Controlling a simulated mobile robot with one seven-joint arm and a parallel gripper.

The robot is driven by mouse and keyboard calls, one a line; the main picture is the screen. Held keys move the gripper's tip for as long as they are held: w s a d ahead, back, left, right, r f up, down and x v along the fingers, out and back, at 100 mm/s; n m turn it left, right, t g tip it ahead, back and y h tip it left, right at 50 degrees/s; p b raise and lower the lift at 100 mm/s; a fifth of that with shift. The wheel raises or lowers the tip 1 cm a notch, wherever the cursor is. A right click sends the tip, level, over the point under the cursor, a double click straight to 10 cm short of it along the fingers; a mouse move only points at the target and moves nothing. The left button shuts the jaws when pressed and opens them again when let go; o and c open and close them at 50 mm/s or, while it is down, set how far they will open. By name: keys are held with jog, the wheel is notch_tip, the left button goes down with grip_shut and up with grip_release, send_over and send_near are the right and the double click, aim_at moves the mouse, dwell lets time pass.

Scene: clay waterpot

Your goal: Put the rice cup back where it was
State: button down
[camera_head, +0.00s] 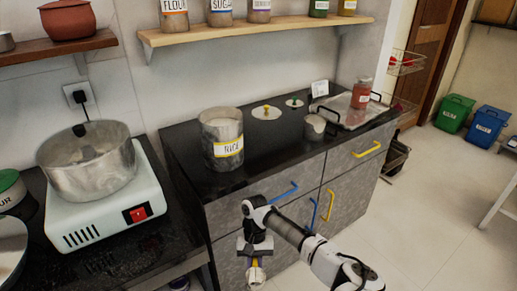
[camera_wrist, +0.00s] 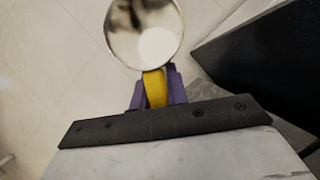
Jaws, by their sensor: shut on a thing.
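The rice cup (camera_wrist: 145,35) is a round metal cup with a yellow handle (camera_wrist: 155,88). In the wrist view, the purple fingers of my gripper (camera_wrist: 156,92) are shut on that handle. Something pale shows in the cup; I cannot tell if it is rice. In the head view, my gripper (camera_head: 255,263) is low in front of the dark counter (camera_head: 185,150), over the floor side, and the cup (camera_head: 256,276) shows only in part at its tip. The large metal pot labelled RICE (camera_head: 222,140) stands open on the counter, apart from my gripper.
A lid with a yellow knob (camera_head: 266,113) and a smaller green-knobbed lid (camera_head: 294,102) lie behind the pot. A small handled pot (camera_head: 315,127) and a tray (camera_head: 335,108) with a red jar (camera_head: 361,93) stand right. A cooker (camera_head: 105,205) with a metal pan (camera_head: 88,165) is left.

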jog(key=shift+d, duration=0.15)
jog(key=shift+s+d, duration=0.15)
jog(key=shift+d, duration=0.2)
jog(key=shift+a+f, duration=0.1)
jog(key=shift+a, duration=0.3)
jog(key=shift+d, duration=0.35)
jog(key=w+r+m+y, duration=0.1)
jog(key=w+r+m, duration=0.2)
jog(key=w+r, duration=0.1)
jog(key=s+f+n, duration=0.1)
jog(key=s+f, duration=0.1)
jog(key=s+f+n+h, duration=0.1)
jog(key=s+f, duration=0.1)
jog(key=shift+d+n, duration=0.15)
jog(key=shift+n, duration=0.15)
